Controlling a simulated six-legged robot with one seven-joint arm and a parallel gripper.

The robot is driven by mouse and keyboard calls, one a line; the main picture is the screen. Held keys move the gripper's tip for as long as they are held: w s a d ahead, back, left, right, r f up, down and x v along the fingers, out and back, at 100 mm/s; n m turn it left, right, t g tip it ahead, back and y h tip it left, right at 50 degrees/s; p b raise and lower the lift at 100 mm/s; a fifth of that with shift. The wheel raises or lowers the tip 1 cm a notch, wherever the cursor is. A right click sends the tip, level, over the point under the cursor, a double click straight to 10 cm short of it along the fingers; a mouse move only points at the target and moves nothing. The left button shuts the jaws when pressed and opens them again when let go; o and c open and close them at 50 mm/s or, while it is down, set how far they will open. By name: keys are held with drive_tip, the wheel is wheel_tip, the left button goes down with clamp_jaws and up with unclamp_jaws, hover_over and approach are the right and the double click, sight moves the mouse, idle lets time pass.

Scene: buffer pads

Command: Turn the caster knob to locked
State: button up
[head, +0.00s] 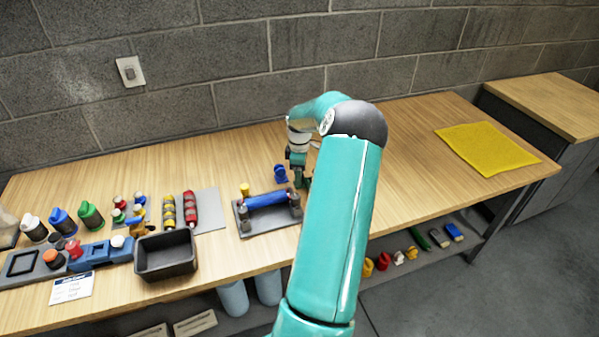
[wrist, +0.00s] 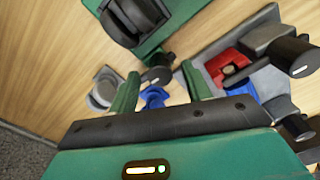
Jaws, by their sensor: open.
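My gripper (head: 298,172) is over the workbench, right of a small blue part (head: 280,173) that stands behind the grey fixture. In the wrist view my gripper (wrist: 161,88) has its two green fingers apart. A dark knob with a white mark (wrist: 157,76) and a blue piece (wrist: 153,97) show in the gap between them, with no clear contact. Just beyond is a green block with a black wheel-like part (wrist: 137,18). I cannot tell for certain which part is the caster knob or how it is turned.
The grey fixture (head: 243,226) with a blue roller (head: 268,200) is close on the left. In the wrist view, a red part (wrist: 225,66) and black cylinders (wrist: 290,56) are at right. A black bin (head: 166,255) stands farther left. The bench right of my arm is clear up to a yellow mat (head: 487,147).

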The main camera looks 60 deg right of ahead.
drive_tip(key=shift+c, duration=0.2)
drive_tip(key=c, duration=1)
drive_tip(key=shift+o, duration=0.2)
drive_tip(key=m, duration=0.4)
drive_tip(key=shift+m, duration=0.3)
drive_tip(key=m, duration=0.9)
drive_tip(key=shift+m, duration=2.2)
